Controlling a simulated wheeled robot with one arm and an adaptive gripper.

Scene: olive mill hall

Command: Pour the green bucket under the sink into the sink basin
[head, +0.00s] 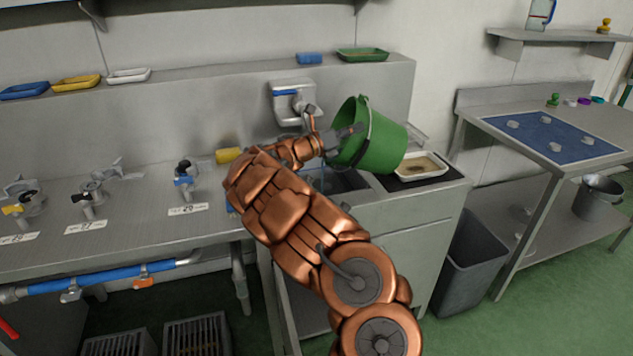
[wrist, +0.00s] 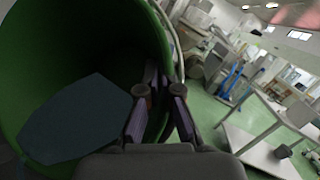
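The green bucket (head: 385,146) is held up over the right end of the steel counter, tilted with its mouth toward the left. My gripper (head: 347,134) is shut on its rim; in the wrist view the fingers (wrist: 160,112) sit on either side of the bucket wall (wrist: 75,20). A flat dark blue-grey surface (wrist: 75,120), seemingly liquid, shows inside the bucket. The sink basin (head: 345,183) lies below the gripper and bucket, partly hidden by my arm.
A tap unit (head: 293,103) is on the wall behind the sink. A white tray (head: 421,166) with brown contents stands right of the basin, near the bucket. A yellow cup (head: 228,155) lies left. A grey bin (head: 470,262) and a table with a blue mat (head: 560,138) are right.

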